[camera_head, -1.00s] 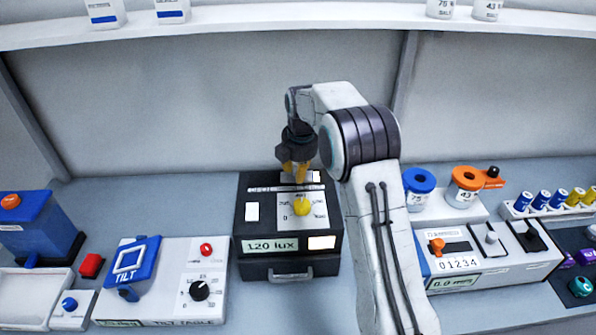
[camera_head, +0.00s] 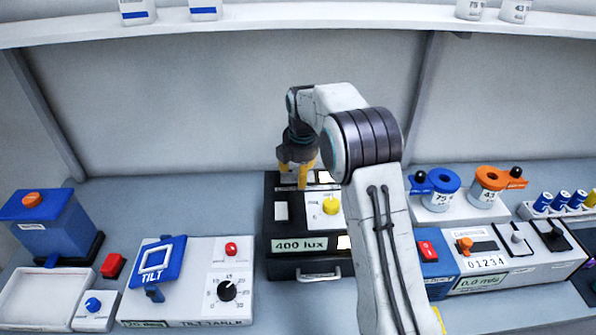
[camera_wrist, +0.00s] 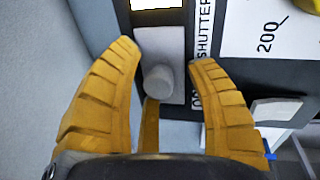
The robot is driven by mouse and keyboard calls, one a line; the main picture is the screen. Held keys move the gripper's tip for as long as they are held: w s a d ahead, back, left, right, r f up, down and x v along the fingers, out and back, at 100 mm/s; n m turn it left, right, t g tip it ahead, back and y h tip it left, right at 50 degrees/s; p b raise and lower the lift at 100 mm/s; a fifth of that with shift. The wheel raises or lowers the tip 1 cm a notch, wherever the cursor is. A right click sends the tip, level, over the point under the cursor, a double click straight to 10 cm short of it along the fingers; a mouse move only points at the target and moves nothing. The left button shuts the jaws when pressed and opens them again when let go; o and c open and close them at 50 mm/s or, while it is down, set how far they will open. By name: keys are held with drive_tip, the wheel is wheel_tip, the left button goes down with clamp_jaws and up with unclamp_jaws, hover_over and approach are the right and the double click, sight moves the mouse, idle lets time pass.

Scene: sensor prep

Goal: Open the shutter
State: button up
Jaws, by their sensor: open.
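The shutter control is a pale slider plate with a round grey knob (camera_wrist: 159,80), beside a "SHUTTER" label in the wrist view. My gripper (camera_wrist: 163,55) is open, with its yellow fingers on either side of the plate and knob. I see no clear contact. In the head view my gripper (camera_head: 297,180) is low over the back left of the black light box (camera_head: 285,228), and its fingers largely hide the shutter. The display (camera_head: 299,245) reads 400 lux. A yellow dial knob (camera_head: 331,205) sits right of the fingers.
A tilt table (camera_head: 190,285) stands to the left, with a red button (camera_head: 113,266) beyond it. My arm hides part of the box's right side.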

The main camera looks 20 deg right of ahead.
drive_tip(key=shift+r, duration=0.15)
drive_tip(key=v, duration=1.1)
drive_tip(key=shift+r, duration=0.35)
drive_tip(key=shift+s, duration=0.1)
